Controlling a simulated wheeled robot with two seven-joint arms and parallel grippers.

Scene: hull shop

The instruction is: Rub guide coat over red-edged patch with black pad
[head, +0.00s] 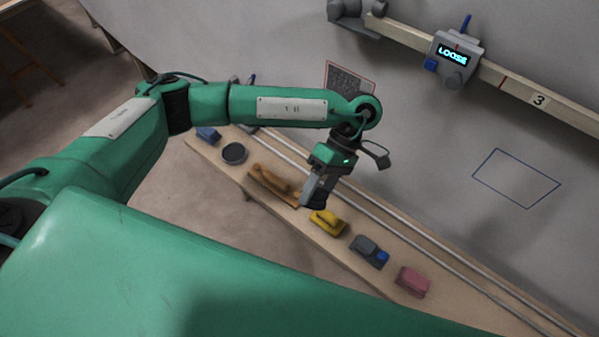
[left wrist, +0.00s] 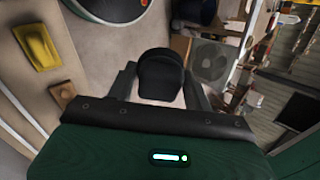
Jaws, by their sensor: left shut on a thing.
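The red-edged patch (head: 343,80) is on the pale hull wall, above my left forearm in the head view. Its inside is dark and speckled, and the arm hides its lower part. My left gripper (head: 315,192) hangs over the ledge, below and left of the patch and apart from it. It is shut on the black pad (head: 319,202). In the left wrist view the black pad (left wrist: 161,75) sits between the two fingers, its rounded end pointing away. My right gripper is not in view.
The wooden ledge (head: 340,255) holds a blue block (head: 208,134), dark round tin (head: 234,153), brown piece (head: 268,178), yellow block (head: 327,222), grey tool (head: 370,251) and pink block (head: 412,281). A blue-outlined patch (head: 516,178) is on the wall. A clamp reading "LOOSE" (head: 454,58) sits on the upper rail.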

